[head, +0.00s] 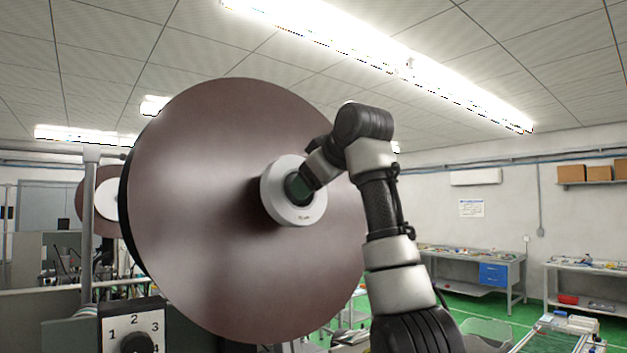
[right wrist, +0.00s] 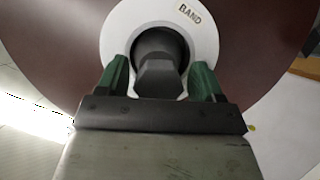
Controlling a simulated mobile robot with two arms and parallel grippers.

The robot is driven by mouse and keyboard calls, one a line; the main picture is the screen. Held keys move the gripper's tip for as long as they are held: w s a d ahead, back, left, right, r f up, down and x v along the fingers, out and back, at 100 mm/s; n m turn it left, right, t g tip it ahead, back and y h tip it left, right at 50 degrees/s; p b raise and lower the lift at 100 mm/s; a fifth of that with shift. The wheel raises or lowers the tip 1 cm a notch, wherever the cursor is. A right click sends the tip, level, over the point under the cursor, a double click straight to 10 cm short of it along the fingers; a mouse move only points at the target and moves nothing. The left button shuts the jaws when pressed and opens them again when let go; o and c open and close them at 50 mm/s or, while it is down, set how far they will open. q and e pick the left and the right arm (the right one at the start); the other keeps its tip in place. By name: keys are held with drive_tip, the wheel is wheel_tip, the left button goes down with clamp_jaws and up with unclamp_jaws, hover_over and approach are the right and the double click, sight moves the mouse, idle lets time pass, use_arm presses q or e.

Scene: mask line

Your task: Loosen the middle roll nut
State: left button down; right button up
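A large brown roll (head: 205,150) fills the middle of the head view, with a white hub (head: 276,208) at its centre. In the right wrist view the hub (right wrist: 205,35) carries a "BAND" label. A dark grey roll nut (right wrist: 158,75) sticks out of the hub's centre there. My right gripper (head: 299,187) is at the hub, and its green fingers (right wrist: 160,80) stand on either side of the nut. Narrow gaps show between fingers and nut, so it looks open around it. In the head view the gripper hides the nut. My left gripper is out of view.
Another roll (head: 104,205) with a white centre is partly hidden behind the large roll at left. A box with a numbered dial (head: 134,325) sits low at left, near a metal post (head: 88,220). Workbenches (head: 470,255) stand far back at right on the green floor.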

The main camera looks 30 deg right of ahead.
drive_tip(key=shift+s+r, duration=0.1)
drive_tip(key=shift+r, duration=0.05)
drive_tip(key=shift+s+r+b, duration=0.15)
drive_tip(key=shift+s+b, duration=0.25)
drive_tip(key=shift+s, duration=0.1)
drive_tip(key=b+v, duration=0.3)
drive_tip(key=v, duration=0.6)
drive_tip(key=shift+s, duration=0.3)
